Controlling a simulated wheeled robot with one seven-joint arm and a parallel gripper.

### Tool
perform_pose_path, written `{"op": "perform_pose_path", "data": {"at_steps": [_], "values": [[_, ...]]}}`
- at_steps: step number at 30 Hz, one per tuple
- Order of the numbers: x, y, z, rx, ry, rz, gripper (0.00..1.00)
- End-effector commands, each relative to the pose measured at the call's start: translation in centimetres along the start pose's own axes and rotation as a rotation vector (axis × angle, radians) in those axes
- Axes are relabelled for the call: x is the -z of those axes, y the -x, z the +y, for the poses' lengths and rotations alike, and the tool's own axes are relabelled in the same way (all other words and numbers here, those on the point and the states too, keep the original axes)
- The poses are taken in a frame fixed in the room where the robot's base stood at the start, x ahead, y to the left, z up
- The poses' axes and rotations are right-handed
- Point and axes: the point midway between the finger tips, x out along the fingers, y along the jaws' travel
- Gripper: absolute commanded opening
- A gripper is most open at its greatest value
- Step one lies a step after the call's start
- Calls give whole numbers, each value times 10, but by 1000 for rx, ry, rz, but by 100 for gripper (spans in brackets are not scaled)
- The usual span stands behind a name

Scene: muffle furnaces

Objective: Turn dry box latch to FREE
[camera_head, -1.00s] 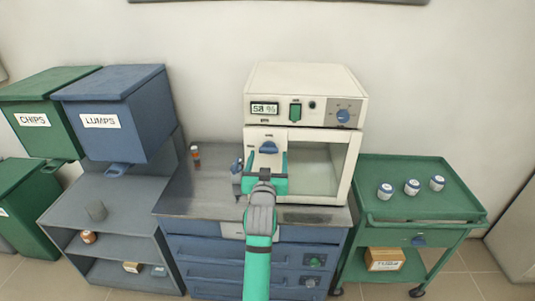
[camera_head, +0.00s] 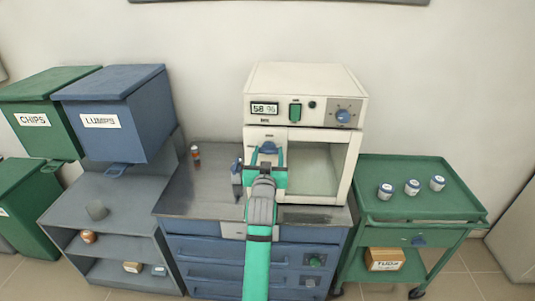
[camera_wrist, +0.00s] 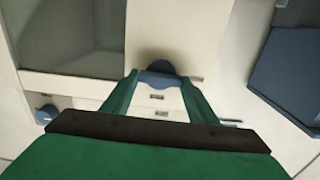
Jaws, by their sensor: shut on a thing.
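The dry box (camera_head: 305,70) is a cream cabinet with a "58 %" display, standing on the blue bench. Its blue latch (camera_head: 268,148) is on the front, left of the glass window. My gripper (camera_head: 266,155) reaches up in front of it, with green fingers either side of the latch. In the wrist view the latch (camera_wrist: 160,78) lies between the fingertips, and my gripper (camera_wrist: 160,82) is shut on it. Small marks beside the latch are too small to read. My gripper hides the panel below the latch in the head view.
A blue handle (camera_head: 236,170) sits close to the left of my gripper. An orange-and-white bottle (camera_head: 195,153) stands on the bench (camera_head: 205,185). A green cart (camera_head: 420,200) with three jars is at the right. The blue LUMPS bin (camera_head: 115,110) is at the left.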

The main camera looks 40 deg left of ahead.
Motion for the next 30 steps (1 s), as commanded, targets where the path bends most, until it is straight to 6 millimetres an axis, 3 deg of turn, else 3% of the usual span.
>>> {"op": "perform_pose_path", "data": {"at_steps": [11,30], "values": [[-1,1,1,2,-169,-1,31],[-2,1,3,1,-767,-2,31]]}}
